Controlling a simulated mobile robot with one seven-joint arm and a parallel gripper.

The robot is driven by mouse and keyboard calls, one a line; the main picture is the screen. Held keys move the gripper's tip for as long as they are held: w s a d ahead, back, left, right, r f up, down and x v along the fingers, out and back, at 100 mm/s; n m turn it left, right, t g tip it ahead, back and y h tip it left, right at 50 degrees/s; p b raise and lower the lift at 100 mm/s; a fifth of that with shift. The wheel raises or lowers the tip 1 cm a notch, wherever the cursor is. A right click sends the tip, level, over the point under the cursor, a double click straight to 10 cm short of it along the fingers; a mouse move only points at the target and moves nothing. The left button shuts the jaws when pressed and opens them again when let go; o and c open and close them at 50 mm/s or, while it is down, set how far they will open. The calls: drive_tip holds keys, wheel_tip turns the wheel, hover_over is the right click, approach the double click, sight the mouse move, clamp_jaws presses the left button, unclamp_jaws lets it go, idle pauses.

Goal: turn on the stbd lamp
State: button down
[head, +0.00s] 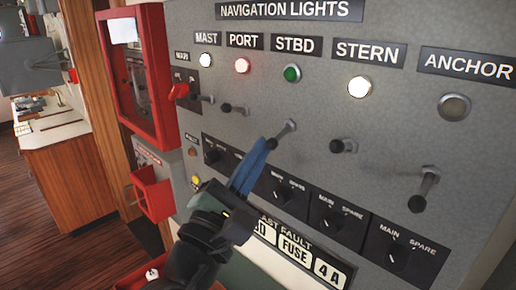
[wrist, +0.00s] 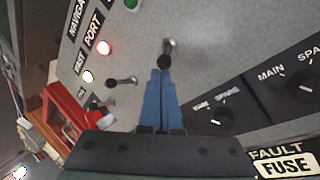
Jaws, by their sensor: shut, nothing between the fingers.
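The STBD lamp (head: 291,73) on the grey navigation lights panel is dark green and shows no glow. Its toggle switch (head: 286,129) sits below it, with the lever slanting down like the ANCHOR one. My gripper (head: 268,142) has its blue fingers shut with nothing between them. The fingertips are at the lever's knob in the head view. In the wrist view the shut fingertips (wrist: 162,73) lie just below the STBD switch knob (wrist: 165,61); I cannot tell whether they touch it.
The MAST, PORT (head: 242,66) and STERN (head: 359,87) lamps glow; the ANCHOR lamp (head: 454,107) is dull. The PORT switch (head: 235,109) and STERN switch (head: 343,146) flank the STBD switch. Rotary MAIN/SPARE knobs (head: 337,217) line the panel below. A red box (head: 140,75) is at left.

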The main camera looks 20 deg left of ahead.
drive_tip(key=shift+r+g+p, duration=0.3)
drive_tip(key=shift+p, duration=0.35)
drive_tip(key=shift+s+a+r+p, duration=0.15)
drive_tip(key=shift+r+p, duration=0.1)
drive_tip(key=shift+p, duration=0.65)
